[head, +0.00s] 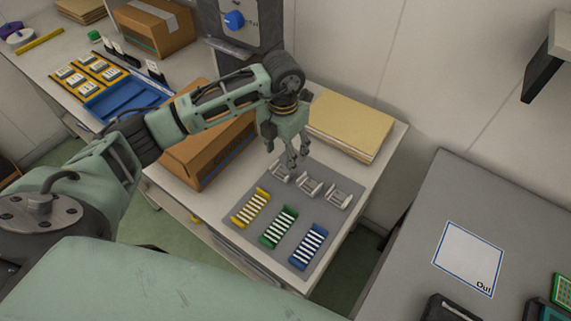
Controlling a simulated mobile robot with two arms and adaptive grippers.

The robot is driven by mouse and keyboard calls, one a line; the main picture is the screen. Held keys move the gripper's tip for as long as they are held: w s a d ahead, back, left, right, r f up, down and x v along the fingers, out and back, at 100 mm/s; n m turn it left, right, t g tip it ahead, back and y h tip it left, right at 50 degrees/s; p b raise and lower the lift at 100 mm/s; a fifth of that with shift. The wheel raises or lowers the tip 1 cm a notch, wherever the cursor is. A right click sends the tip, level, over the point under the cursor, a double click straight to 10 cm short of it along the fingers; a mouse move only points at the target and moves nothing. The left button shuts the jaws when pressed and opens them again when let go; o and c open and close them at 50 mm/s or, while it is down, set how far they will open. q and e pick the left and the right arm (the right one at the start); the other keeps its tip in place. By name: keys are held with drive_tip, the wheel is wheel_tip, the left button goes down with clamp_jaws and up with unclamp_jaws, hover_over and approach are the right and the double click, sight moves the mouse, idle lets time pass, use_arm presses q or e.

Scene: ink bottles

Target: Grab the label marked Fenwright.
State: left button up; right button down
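No label with a readable name shows; the word Fenwright is too small to read anywhere in the head view. A grey mat (298,208) carries a yellow rack (250,207), a green rack (278,228) and a blue rack (309,247), each with several white strips. Behind them stand three small pale holders, left (280,172), middle (308,186) and right (339,195). My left gripper (298,159) points down just above and behind the left and middle holders. Its fingers look apart, with nothing seen between them. My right gripper is not in view.
Brown cardboard box (205,150) stands left of the mat, partly behind my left arm. A stack of tan folders (350,124) lies behind. The grey table at right bears a blue-edged square marked Out (467,257). A blue tray (125,100) sits on the far-left table.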

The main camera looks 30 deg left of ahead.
sight(282, 172)
use_arm(q)
drive_tip(key=f+p, duration=0.2)
drive_tip(key=f, duration=0.1)
drive_tip(key=shift+s+a, duration=0.15)
drive_tip(key=shift+s, duration=0.15)
wheel_tip(282, 172, down, 2)
drive_tip(key=shift+w+f+p, duration=0.15)
drive_tip(key=shift+p, duration=0.15)
drive_tip(key=shift+f, duration=0.3)
drive_tip(key=c, duration=0.5)
drive_tip(key=shift+r, duration=0.1)
drive_tip(key=shift+c, duration=0.2)
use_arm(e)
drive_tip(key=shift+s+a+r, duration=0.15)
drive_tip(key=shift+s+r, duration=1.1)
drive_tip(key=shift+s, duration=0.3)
